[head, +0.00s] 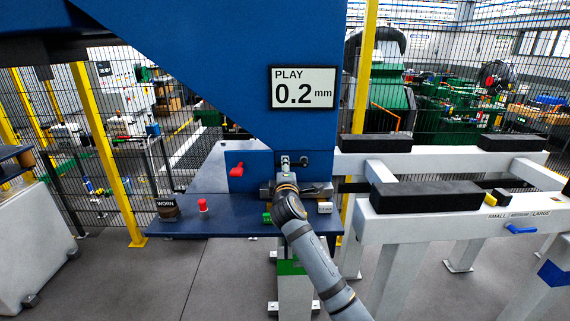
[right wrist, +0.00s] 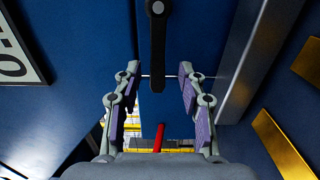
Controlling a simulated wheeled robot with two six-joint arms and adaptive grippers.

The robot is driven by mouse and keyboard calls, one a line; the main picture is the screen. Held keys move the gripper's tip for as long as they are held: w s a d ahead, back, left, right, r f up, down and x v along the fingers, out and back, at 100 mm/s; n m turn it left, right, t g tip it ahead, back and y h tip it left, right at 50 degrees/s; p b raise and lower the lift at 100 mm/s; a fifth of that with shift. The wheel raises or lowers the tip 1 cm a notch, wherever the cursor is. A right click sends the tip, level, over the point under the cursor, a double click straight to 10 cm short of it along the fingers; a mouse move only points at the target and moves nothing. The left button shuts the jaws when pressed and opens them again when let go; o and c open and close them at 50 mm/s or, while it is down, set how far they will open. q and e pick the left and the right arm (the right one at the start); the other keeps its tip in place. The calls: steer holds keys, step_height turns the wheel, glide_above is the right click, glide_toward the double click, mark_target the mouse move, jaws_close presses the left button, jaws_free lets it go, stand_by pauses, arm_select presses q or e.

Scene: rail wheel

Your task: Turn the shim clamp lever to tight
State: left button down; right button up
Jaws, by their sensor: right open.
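A dark lever (right wrist: 157,50) with a round pivot lies against the blue panel in the right wrist view. Its free end is between the spread fingertips of my right gripper (right wrist: 158,85), with a gap on each side. In the head view my right gripper (head: 286,162) is up at the blue machine face. The dark pivot (head: 304,160) shows just right of it, and the lever's arm is hidden behind the gripper. I cannot see any tight marking. My left gripper is not in view.
A red handle (head: 236,171) sits left on the machine face. The blue shelf (head: 225,226) below carries a red button (head: 203,205) and a container labelled WORN (head: 167,209). A display (head: 303,88) above reads PLAY 0.2 mm. White rails with black blocks (head: 426,196) stand right.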

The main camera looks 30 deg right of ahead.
steer(key=shift+w+d+r, duration=0.1)
steer(key=shift+w+d, duration=0.2)
steer(key=shift+w, duration=0.25)
steer(key=c, duration=0.5)
jaws_close()
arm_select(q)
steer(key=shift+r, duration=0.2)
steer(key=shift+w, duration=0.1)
